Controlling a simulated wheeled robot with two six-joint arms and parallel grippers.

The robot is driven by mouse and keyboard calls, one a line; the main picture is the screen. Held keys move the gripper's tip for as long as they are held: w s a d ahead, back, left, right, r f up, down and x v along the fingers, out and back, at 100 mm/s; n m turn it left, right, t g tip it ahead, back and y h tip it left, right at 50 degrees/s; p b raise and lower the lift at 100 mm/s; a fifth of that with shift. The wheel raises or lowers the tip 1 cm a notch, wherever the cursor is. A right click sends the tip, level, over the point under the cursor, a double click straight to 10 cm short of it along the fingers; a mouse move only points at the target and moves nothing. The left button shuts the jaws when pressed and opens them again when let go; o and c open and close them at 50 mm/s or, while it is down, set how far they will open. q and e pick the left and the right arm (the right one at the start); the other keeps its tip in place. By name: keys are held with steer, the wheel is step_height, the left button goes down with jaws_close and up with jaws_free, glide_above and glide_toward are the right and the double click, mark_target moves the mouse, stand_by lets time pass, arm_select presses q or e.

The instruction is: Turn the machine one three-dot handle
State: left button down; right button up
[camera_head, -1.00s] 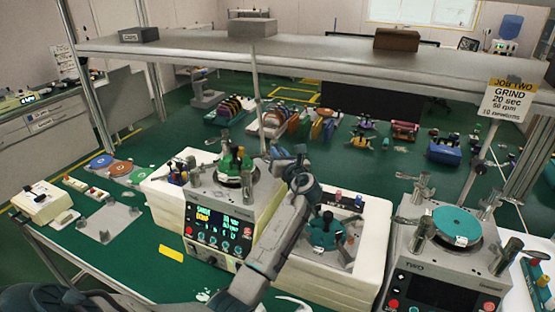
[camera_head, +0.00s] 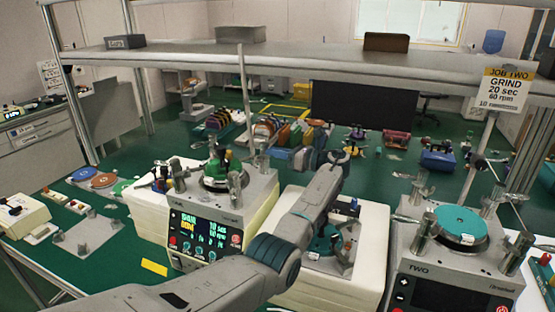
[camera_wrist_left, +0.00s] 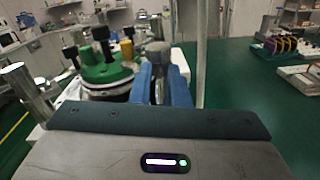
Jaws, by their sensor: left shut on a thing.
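Machine one (camera_head: 205,215) is a pale box with a lit display and a green fixture (camera_head: 215,168) with black knobs on top. The fixture also shows close by in the left wrist view (camera_wrist_left: 100,72). My left gripper (camera_head: 275,155) is at the right side of machine one's top, small and hard to make out in the head view. In the left wrist view its blue fingers (camera_wrist_left: 160,82) are close together, right of the green fixture. They are shut on the three-dot handle, which they mostly hide; its dots cannot be read. My right gripper is not in view.
Machine two (camera_head: 455,265) with a teal disc (camera_head: 460,224) stands at the right. A teal fixture (camera_head: 322,240) lies on a white block between the machines, partly behind my left arm. A post (camera_head: 246,95) rises behind machine one to the overhead shelf (camera_head: 300,50).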

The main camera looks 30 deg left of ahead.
arm_select(q)
steer(key=shift+w+a+r+n+g, duration=0.1)
steer(key=shift+a+n+g, duration=0.05)
steer(key=shift+n+g, duration=0.15)
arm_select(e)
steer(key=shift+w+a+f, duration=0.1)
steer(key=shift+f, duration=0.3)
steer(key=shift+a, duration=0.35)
